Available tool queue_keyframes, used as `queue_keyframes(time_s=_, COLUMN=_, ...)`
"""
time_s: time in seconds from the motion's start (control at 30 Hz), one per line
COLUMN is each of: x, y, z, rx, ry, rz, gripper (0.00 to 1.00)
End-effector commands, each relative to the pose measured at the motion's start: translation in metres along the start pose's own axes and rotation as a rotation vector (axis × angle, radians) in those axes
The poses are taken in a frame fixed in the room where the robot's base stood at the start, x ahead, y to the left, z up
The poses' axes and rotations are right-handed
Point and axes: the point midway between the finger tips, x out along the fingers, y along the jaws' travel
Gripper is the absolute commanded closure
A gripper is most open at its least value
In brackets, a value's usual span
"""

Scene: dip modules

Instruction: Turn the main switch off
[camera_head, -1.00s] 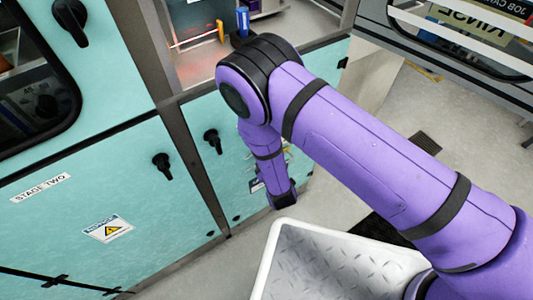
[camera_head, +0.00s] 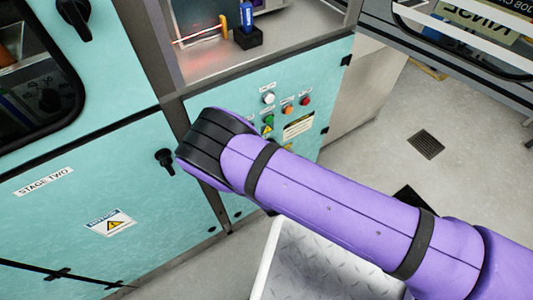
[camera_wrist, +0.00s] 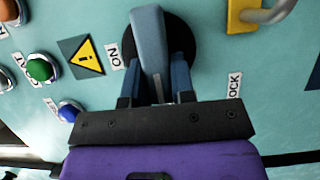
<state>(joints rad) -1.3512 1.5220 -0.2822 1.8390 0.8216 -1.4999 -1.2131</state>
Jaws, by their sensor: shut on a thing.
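The main switch (camera_wrist: 151,38) has a pale grey-blue lever handle on a round black base, set on a teal panel in the wrist view. The handle points up and slightly left in that picture. An ON label (camera_wrist: 115,56) is to its left. My gripper (camera_wrist: 156,78) is shut on the lever, with one blue finger on each side of it. The fingers and gripper body hide the lower part of the switch. In the head view my arm hides the gripper and the switch.
A yellow padlock (camera_wrist: 243,14) hangs right of the switch. A green button (camera_wrist: 41,69), a blue button (camera_wrist: 69,111) and a warning sign (camera_wrist: 87,58) are to its left. In the head view, a white-rimmed metal platform (camera_head: 268,262) is below my arm.

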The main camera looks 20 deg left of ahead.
Motion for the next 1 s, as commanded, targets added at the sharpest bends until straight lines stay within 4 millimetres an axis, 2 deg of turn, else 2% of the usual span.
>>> queue_keyframes(time_s=0.53, x=-0.0004, y=-0.0013, z=0.0004, rx=-0.026, ry=0.000, rz=0.008, gripper=1.00)
queue_keyframes(time_s=0.57, x=-0.0004, y=-0.0013, z=0.0005, rx=-0.026, ry=0.000, rz=0.008, gripper=0.74)
queue_keyframes(time_s=0.67, x=-0.0003, y=-0.0012, z=0.0005, rx=-0.025, ry=0.000, rz=0.008, gripper=0.51)
queue_keyframes(time_s=1.0, x=0.0002, y=0.0000, z=0.0004, rx=-0.008, ry=-0.001, rz=0.003, gripper=0.51)
